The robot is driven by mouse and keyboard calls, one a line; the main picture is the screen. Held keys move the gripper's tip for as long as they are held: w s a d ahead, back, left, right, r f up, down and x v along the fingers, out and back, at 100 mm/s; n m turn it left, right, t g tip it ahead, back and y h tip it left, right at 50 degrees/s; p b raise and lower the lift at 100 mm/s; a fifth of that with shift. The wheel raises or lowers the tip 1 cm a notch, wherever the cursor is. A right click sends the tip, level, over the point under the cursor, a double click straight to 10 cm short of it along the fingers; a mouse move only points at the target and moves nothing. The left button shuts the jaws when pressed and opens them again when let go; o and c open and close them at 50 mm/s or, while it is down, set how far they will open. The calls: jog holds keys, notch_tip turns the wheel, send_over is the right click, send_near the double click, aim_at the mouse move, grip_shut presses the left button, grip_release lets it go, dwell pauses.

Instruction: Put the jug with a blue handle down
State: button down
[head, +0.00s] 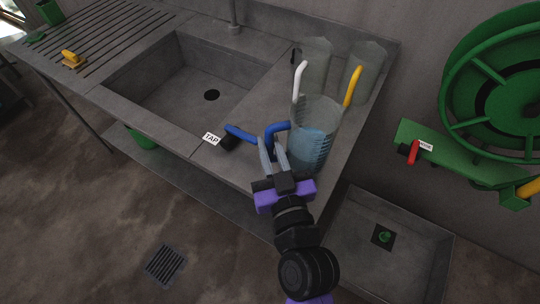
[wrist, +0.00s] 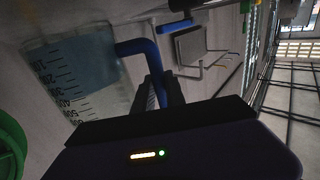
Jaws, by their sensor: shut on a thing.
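The clear jug (head: 314,145) with a blue handle (head: 276,129) holds bluish water. It is at the right end of the grey sink counter (head: 245,165). My gripper (head: 272,155) is shut on the blue handle, on the jug's left side. The wrist view shows the jug (wrist: 85,65) with dark scale marks, and the handle (wrist: 145,52) running down between my fingers (wrist: 160,92). The jug looks upright in the head view. I cannot tell whether its base touches the counter, as its lower part is partly hidden by my gripper.
Clear jugs stand behind, one with a yellow handle (head: 353,88); a white handle (head: 299,80) shows beside them. A blue tap lever (head: 240,133) with a TAP label is close left of my gripper. The sink basin (head: 195,85) is left. A lower basin (head: 390,245) and green reel (head: 500,80) are right.

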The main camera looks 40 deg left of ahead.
jog(key=shift+f+b, duration=0.45)
jog(key=shift+f, duration=1.4)
jog(key=c, duration=1.4)
grip_release()
jog(key=shift+f, duration=0.1)
jog(key=shift+r, duration=0.25)
jog(key=b+v, duration=0.3)
jog(key=v, duration=0.9)
jog(key=shift+f+b, duration=0.15)
jog(key=shift+b, duration=0.2)
